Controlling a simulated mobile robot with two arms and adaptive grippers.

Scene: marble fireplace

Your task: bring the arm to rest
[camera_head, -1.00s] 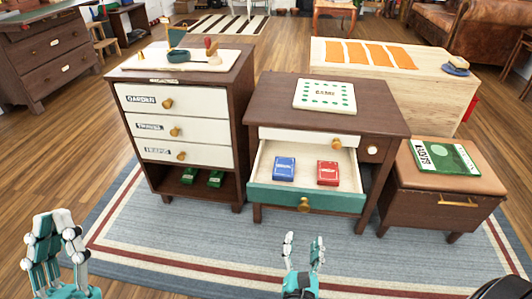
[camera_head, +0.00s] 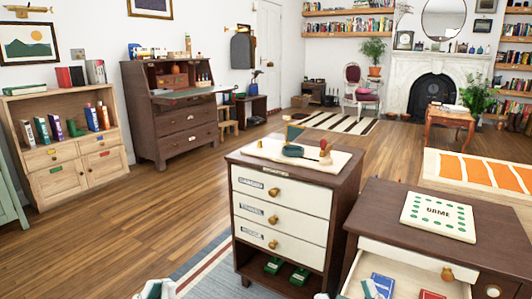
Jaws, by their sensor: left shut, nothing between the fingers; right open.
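My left gripper (camera_head: 157,289) shows only as white and teal fingertips at the bottom edge, over the rug left of the white-drawer cabinet. It is shut and empty. A blue box (camera_head: 381,284) and a red box (camera_head: 431,295) lie in that drawer, both cut off by the bottom edge. The rest of both hands and the arms is out of view.
The cabinet (camera_head: 281,209) holds a tray (camera_head: 261,153) on top and green items (camera_head: 273,265) on its lower shelf. A game board (camera_head: 438,216) lies on the desk. A bookcase (camera_head: 71,140) and a bureau (camera_head: 176,120) stand back left. The wooden floor (camera_head: 150,220) between is clear.

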